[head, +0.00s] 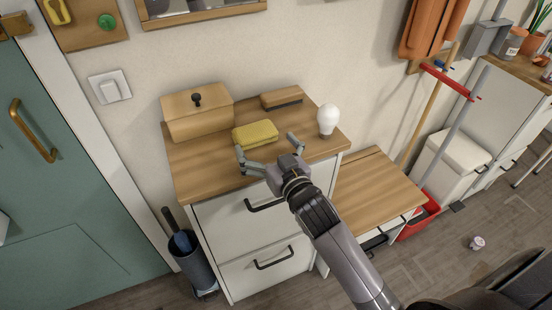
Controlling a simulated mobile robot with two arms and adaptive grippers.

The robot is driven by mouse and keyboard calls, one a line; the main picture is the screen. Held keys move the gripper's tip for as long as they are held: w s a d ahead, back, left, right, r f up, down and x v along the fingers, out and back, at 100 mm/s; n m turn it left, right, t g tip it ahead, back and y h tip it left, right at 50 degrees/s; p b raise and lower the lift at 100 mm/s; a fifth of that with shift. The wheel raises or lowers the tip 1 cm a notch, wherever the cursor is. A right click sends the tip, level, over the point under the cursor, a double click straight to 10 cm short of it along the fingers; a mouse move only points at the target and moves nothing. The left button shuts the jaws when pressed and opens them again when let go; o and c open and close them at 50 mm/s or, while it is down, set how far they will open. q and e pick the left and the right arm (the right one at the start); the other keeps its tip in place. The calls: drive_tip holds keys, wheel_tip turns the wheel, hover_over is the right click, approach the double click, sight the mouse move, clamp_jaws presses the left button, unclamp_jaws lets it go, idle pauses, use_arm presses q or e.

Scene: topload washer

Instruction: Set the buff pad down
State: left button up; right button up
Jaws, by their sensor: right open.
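The buff pad, a yellowish sponge-like block (255,133), lies flat on the wooden top of the white cabinet (192,173). My right gripper (266,143) reaches in from the lower right, just in front of the pad. Its two fingers are spread wide, one near the pad's left end and one beyond its right end. The gripper looks empty, and I cannot tell whether a finger touches the pad. My left gripper is not in view.
A wooden box with a dark knob (197,115) stands behind left of the pad. A brush (282,98) lies at the back, and a white light bulb (328,119) stands to the right. A lower wooden-topped unit (372,187) adjoins the cabinet.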

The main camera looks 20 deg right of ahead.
drive_tip(key=s, duration=0.6)
drive_tip(key=shift+s+d+r+b, duration=0.25)
drive_tip(key=shift+s+d+b, duration=0.05)
drive_tip(key=shift+s, duration=0.05)
drive_tip(key=shift+f, duration=0.1)
